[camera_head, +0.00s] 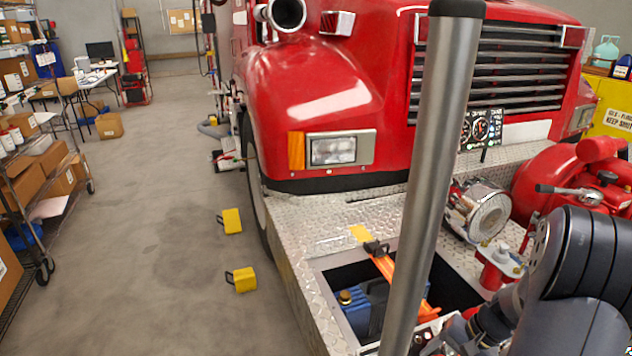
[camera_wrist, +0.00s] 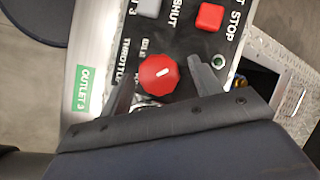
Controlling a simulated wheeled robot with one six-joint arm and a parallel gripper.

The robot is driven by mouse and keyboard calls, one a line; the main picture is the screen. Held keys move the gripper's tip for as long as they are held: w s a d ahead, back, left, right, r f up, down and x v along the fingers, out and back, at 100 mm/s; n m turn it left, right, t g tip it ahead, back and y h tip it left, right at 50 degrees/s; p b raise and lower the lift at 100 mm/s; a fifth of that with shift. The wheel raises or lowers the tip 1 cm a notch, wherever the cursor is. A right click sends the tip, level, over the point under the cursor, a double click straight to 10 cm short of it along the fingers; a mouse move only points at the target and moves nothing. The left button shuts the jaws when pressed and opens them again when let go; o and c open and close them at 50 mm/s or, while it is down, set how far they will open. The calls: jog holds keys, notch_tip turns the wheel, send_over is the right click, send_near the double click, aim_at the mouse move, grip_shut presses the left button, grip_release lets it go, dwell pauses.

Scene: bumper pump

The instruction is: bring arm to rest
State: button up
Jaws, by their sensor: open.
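My gripper (camera_wrist: 160,76) is open in the wrist view, with one dark finger at either side of a red round knob (camera_wrist: 157,73) with a white pointer mark. Whether the fingers touch the knob cannot be told. The knob sits on a black control panel by the word THROTTLE. A red square STOP button (camera_wrist: 210,16) and a green OUTLET 3 label (camera_wrist: 89,89) are near it. In the head view my arm reaches in from the lower right, and the gripper's fingers cannot be made out at the bottom edge.
The red fire truck (camera_head: 330,95) fills the middle, with a diamond-plate bumper (camera_head: 290,215) and an open bay holding a blue item (camera_head: 357,312) and an orange strap (camera_head: 385,266). A red pump (camera_head: 560,180) stands right. Yellow chocks (camera_head: 242,280) lie on the open floor at left.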

jog(key=n, duration=0.1)
jog(key=n+h+p, duration=0.1)
jog(key=n, duration=0.1)
jog(key=n+h, duration=0.1)
jog(key=shift+w+a+r+g, duration=0.1)
jog(key=shift+a+r+g, duration=0.15)
jog(key=shift+g, duration=0.05)
jog(key=n+h+p, duration=0.1)
jog(key=n, duration=0.1)
jog(key=n+h, duration=0.1)
jog(key=n, duration=0.1)
jog(key=shift+a+f+n+h+p, duration=0.1)
jog(key=shift+a+n+h+p, duration=0.05)
jog(key=shift+n+h+p, duration=0.2)
jog(key=shift+n+h, duration=0.25)
jog(key=shift+r, duration=1)
